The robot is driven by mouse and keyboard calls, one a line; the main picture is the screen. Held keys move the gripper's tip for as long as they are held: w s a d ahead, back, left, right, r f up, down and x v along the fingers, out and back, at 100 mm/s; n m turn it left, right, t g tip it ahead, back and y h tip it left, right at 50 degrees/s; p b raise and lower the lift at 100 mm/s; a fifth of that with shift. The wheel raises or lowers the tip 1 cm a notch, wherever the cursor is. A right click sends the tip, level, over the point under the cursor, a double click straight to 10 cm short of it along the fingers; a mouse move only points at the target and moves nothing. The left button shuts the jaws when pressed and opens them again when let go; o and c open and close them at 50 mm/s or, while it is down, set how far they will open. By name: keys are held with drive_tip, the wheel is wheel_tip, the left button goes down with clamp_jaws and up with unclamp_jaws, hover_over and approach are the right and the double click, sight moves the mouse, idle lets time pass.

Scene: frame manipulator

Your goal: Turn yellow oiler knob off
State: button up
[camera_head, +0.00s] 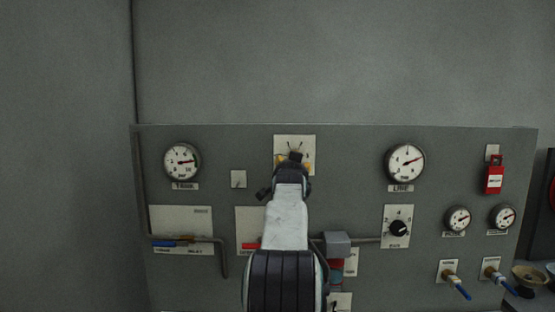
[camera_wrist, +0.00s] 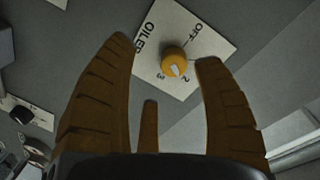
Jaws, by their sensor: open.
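The yellow oiler knob (camera_wrist: 174,62) is round, with a white mark on its lower side that faces the numerals 2 and 3, away from the word OFF. It sits on a white plate (camera_wrist: 213,35) lettered OILER and OFF. The plate also shows high on the panel in the head view (camera_head: 309,145), where my arm hides most of the knob's place. My gripper (camera_wrist: 166,50) is open in the wrist view, with brown ridged fingers to the left and right of the knob. Nothing is between the fingers but the knob beyond, and I cannot tell whether they touch it.
The grey panel holds a tank gauge (camera_head: 182,161), a line gauge (camera_head: 406,164), a black knob (camera_head: 398,228), a red padlock tag (camera_head: 494,178) and a blue-handled valve (camera_head: 165,243). A box-like fitting (camera_head: 337,243) juts out right of my arm.

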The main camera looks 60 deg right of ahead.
drive_tip(key=shift+w+d+r+m+t+h+p, duration=0.15)
drive_tip(key=shift+w+d+r+m+p, duration=0.3)
drive_tip(key=shift+d+p, duration=0.7)
drive_tip(key=shift+w+d+r+m+t+h+p, duration=0.15)
drive_tip(key=shift+w+d+m+p, duration=0.35)
drive_tip(key=shift+d+p, duration=0.6)
drive_tip(key=shift+w+d+r+m+h+p, duration=0.2)
drive_tip(key=shift+w+d+r+m+p, duration=0.3)
drive_tip(key=shift+d+p, duration=0.65)
drive_tip(key=shift+w+a+f, duration=0.1)
drive_tip(key=c, duration=1.2)
